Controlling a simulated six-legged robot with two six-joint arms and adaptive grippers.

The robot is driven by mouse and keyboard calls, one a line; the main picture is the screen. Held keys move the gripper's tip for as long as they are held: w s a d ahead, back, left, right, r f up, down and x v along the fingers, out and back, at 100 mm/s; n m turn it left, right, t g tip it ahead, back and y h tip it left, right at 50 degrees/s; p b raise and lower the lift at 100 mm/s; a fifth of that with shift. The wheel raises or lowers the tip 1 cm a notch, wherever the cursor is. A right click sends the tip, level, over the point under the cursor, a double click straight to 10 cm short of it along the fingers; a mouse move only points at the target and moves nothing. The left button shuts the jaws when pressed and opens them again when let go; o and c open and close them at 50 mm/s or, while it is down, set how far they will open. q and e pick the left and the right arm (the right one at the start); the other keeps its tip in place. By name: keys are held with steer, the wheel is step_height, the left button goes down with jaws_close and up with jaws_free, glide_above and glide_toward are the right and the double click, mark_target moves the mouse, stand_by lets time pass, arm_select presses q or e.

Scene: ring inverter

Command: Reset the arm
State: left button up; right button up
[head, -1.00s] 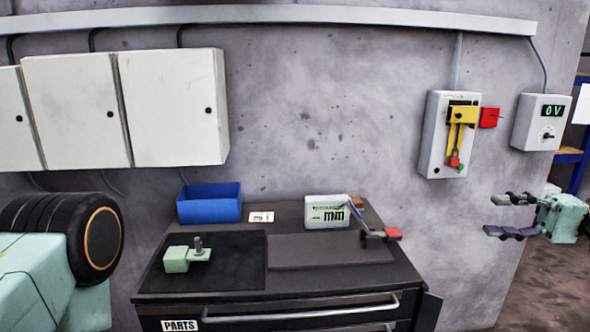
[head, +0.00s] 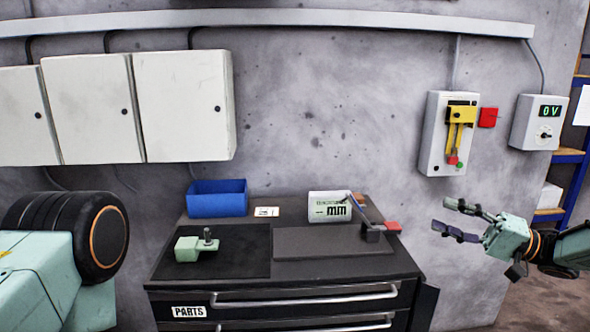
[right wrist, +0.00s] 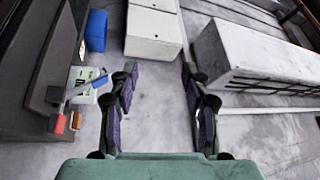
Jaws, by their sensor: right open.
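My right gripper (head: 455,221) is open and empty in the head view. It hangs in the air right of the cabinet, below the yellow-handled switch box, with its fingers pointing left. In the right wrist view its two fingers (right wrist: 158,80) are spread with nothing between them. My left gripper is not in view; only a green and black part of my own body shows at the lower left.
The black parts cabinet (head: 290,287) carries a blue bin (head: 217,199), a green part with a metal pin (head: 196,246), a display box (head: 328,207) and a red-handled lever (head: 391,226). A switch box (head: 447,135) and 0 V meter (head: 539,122) hang on the wall.

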steer(key=w+a+f+m+t+h, duration=0.1)
steer(key=a+f+m+t+h, duration=0.2)
steer(key=f, duration=0.5)
steer(key=a+f+m+t+h, duration=0.25)
steer(key=a+f+h, duration=0.35)
steer(key=f, duration=0.3)
steer(key=s+a+f+n+g+h, duration=0.1)
steer(key=s+a+f+h, duration=0.15)
steer(key=s+f, duration=0.45)
steer(key=s+f+n+g+h, duration=0.1)
steer(key=s+f+g+h, duration=0.15)
steer(key=s+f, duration=0.5)
steer(key=s+f+n+g+h, duration=0.2)
steer(key=s+f+g, duration=0.2)
steer(key=s, duration=0.6)
steer(key=s+d+n+g+h, duration=0.3)
steer(key=s+g, duration=0.3)
steer(key=s, duration=1.3)
arm_select(q)
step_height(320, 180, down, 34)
steer(key=b, duration=3.4)
arm_select(e)
step_height(320, 180, down, 34)
arm_select(q)
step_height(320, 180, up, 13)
steer(key=p, duration=1.3)
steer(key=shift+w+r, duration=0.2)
arm_select(e)
step_height(320, 180, up, 13)
steer(key=shift+d, duration=0.15)
